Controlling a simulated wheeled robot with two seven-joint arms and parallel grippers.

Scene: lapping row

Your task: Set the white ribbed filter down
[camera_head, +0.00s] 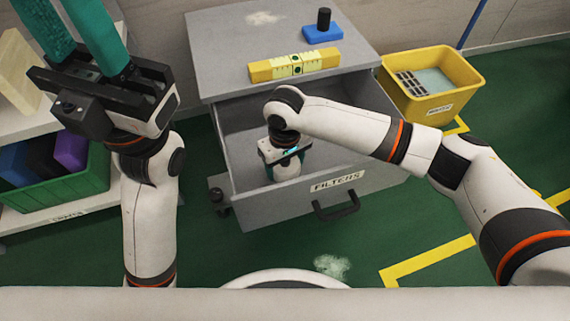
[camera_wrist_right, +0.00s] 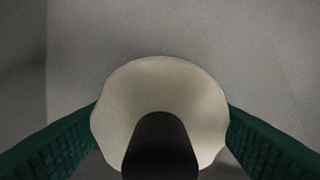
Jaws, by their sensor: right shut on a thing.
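The white ribbed filter (camera_wrist_right: 160,80) shows in the right wrist view as a pale round body with a dark middle, between my two green fingers. In the head view the filter (camera_head: 288,169) is a small pale shape low inside the open grey drawer, mostly hidden by my wrist. My right gripper (camera_head: 284,158) is shut on it, pointing down into the drawer. I cannot tell whether the filter touches the drawer floor. My left gripper (camera_head: 68,25) is at the upper left, its teal fingers apart and empty, far from the filter.
The drawer front (camera_head: 365,187) bears a FILTERS label and a dark handle. A yellow level (camera_head: 294,65) and a blue block with a black knob (camera_head: 322,32) lie on the cabinet top. A yellow bin (camera_head: 436,101) stands right. A green crate (camera_head: 55,180) is on the left shelf.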

